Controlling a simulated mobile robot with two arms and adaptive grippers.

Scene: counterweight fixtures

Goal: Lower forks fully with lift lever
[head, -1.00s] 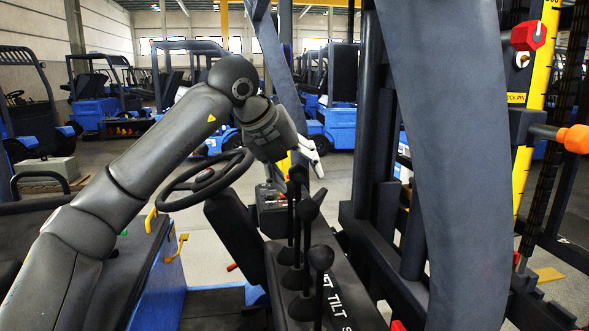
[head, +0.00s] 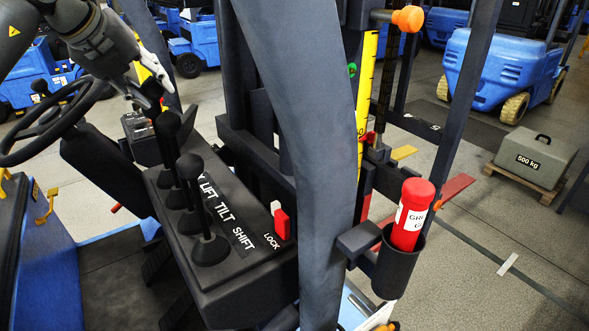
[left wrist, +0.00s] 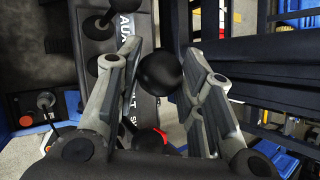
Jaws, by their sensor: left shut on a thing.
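The lift lever (left wrist: 160,72) has a black ball knob, seen in the left wrist view between the fingers of my left gripper (head: 146,88). The gripper is shut on this knob, which the fingers partly hide in the head view. A red flat bar (head: 458,187), possibly a fork, shows low behind the mast. My right gripper is not in view.
A dark post (head: 305,140) crosses in front of the mast. A red lock switch (head: 282,224) is on the console. A red cylinder (head: 411,210) sits in a black holder. The steering wheel (head: 45,125) is at left. A 500 kg weight (head: 535,160) rests on a pallet.

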